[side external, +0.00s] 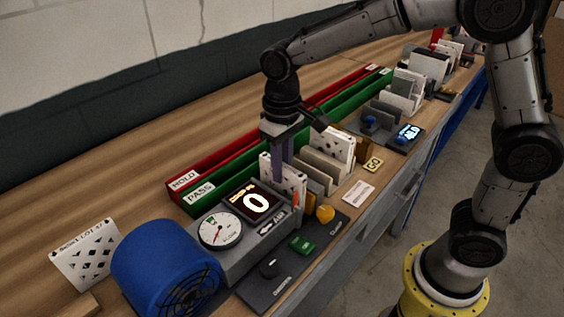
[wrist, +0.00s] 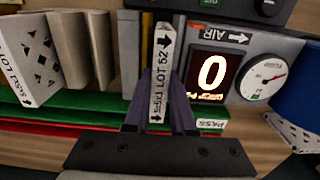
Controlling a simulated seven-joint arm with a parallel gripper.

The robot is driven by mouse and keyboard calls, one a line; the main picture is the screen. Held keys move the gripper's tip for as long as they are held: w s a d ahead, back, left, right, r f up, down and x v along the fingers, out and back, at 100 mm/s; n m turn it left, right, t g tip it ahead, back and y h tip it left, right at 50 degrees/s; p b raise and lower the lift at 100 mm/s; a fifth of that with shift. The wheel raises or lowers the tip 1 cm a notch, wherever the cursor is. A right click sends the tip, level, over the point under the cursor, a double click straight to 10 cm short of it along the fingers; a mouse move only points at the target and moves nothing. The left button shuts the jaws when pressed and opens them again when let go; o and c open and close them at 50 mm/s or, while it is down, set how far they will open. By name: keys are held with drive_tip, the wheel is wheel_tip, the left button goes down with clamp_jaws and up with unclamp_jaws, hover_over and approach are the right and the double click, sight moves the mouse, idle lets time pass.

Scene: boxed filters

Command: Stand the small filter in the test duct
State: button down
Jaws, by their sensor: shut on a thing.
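My gripper (side external: 280,160) points down and is shut on a thin white filter (side external: 290,180) with dark diamond holes. In the wrist view, my gripper (wrist: 159,115) pinches this filter (wrist: 162,70), whose edge reads "LOT 62" with arrows. The filter stands upright beside the lit "0" display (side external: 257,201) of the grey test duct (side external: 235,255); the duct's "AIR" arrow (wrist: 237,38) points right in the wrist view. I cannot tell whether the filter's bottom edge rests in the duct or hangs above it.
A blue fan (side external: 165,268) closes the duct's near end. Another white filter (side external: 88,255) leans at the left. Several filters, including a white one (side external: 333,148), stand beyond my gripper. Green PASS (side external: 235,163) and red HOLD (side external: 205,168) rails run behind. A dark control panel (side external: 300,262) lies in front.

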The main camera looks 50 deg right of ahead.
drive_tip(key=shift+f, duration=0.25)
drive_tip(key=c, duration=0.7)
unclamp_jaws()
